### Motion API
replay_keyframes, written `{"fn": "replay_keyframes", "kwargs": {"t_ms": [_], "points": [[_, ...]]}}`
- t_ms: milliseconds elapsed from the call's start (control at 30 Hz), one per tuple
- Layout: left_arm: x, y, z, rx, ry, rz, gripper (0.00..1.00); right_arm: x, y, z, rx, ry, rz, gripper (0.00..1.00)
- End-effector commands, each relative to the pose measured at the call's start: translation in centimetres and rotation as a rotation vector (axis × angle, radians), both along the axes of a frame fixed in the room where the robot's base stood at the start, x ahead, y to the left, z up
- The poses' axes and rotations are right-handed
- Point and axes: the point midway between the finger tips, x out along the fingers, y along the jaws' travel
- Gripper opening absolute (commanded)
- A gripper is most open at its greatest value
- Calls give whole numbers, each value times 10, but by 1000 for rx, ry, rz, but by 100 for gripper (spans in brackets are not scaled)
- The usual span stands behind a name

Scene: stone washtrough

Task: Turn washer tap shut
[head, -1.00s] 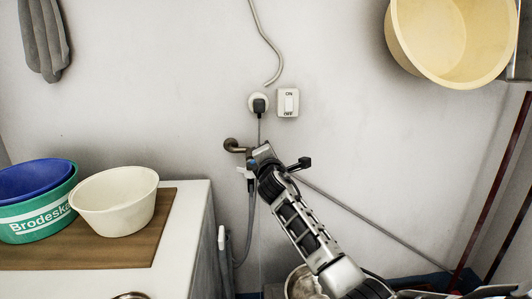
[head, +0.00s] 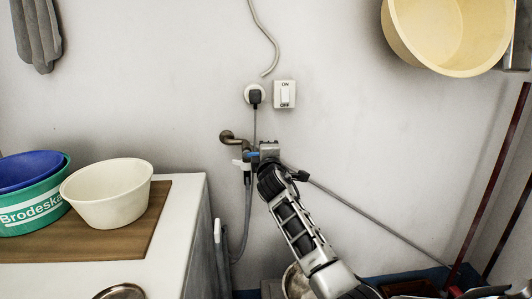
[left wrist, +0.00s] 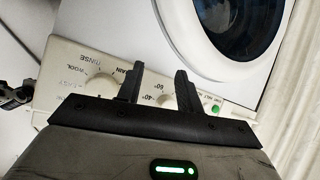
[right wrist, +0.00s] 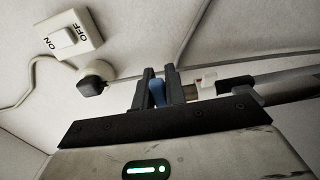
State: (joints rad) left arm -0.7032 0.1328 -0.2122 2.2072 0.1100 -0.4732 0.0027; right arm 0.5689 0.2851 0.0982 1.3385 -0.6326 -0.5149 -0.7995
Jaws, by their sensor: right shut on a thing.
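The washer tap (head: 228,137) is a brass pipe that sticks out of the wall below the socket, with a small blue handle (head: 252,155). A grey hose with a white fitting (head: 242,164) hangs below it. My right gripper (head: 262,152) is at the tap from the right. In the right wrist view the fingers (right wrist: 158,80) are shut on the blue handle (right wrist: 157,92), with brass just beside it. My left gripper (left wrist: 160,70) shows only in the left wrist view, open and empty, in front of the washer's control panel (left wrist: 75,72) with its dials.
The plug (head: 255,96) and the ON/OFF switch (head: 284,94) are on the wall above the tap. Basins, one of them cream (head: 107,193), stand on a board on the white washer at left. A yellow tub (head: 448,35) hangs at upper right.

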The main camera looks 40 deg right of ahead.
Motion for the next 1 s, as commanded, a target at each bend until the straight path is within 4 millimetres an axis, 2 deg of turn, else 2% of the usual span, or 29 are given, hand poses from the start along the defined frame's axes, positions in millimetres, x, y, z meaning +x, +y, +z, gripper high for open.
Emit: {"fn": "replay_keyframes", "kwargs": {"t_ms": [300,333,400,767,867,1000], "points": [[0,0,1,-1,-2,-1,36,0,1,-2,9,-1,1,0],[0,0,1,0,-2,-1,36,0,1,-2,9,-1,1,21],[0,0,1,0,-2,-1,36,0,1,-2,8,0,1,35],[1,-1,2,-1,-4,-2,36,-4,3,-1,4,0,1,35],[1,-1,4,-1,-5,-1,36,-13,8,-1,4,0,1,35],[1,-1,6,-3,-3,-1,36,-36,23,-1,6,0,3,35]]}}
